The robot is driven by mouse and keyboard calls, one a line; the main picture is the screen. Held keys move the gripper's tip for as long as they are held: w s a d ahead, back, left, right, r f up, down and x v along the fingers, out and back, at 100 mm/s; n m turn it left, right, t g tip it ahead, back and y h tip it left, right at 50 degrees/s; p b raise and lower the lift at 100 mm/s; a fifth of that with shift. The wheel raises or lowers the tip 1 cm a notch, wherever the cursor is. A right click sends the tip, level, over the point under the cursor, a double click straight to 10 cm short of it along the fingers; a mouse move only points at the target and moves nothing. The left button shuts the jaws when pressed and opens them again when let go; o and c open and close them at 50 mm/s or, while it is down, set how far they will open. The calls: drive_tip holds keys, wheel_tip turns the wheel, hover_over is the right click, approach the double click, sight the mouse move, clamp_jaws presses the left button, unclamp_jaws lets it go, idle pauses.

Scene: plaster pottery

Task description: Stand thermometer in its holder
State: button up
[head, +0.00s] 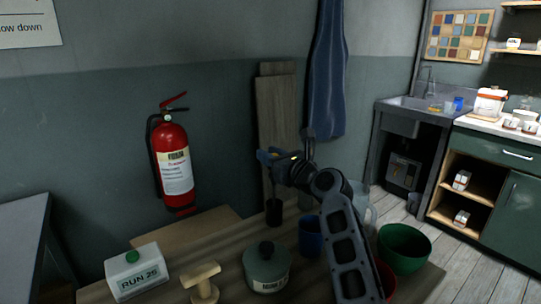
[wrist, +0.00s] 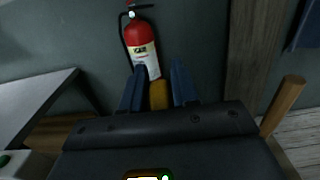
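My gripper (head: 266,157) is raised above the wooden table, with its blue fingers pointing left. In the wrist view, an amber-brown piece (wrist: 158,95) fills the gap between the two fingers; it looks like part of the thermometer, and the rest is hidden by the gripper. In the head view only a small yellow spot shows at the gripper. A dark narrow cup (head: 274,213), which looks like the holder, stands upright on the table below the gripper. I cannot tell what the thin dark part above its rim is.
A blue mug (head: 311,237), lidded jar (head: 266,267), wooden stamp (head: 202,284), white RUN 25 box (head: 137,272) and green bowl (head: 404,244) crowd the table. A fire extinguisher (head: 173,160) hangs on the wall behind. A wooden stick (wrist: 284,104) rises at right in the wrist view.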

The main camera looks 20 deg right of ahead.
drive_tip(key=o, duration=0.5)
drive_tip(key=v, duration=0.7)
drive_tip(key=shift+s, duration=0.4)
drive_tip(key=shift+r, duration=0.1)
idle(0.4)
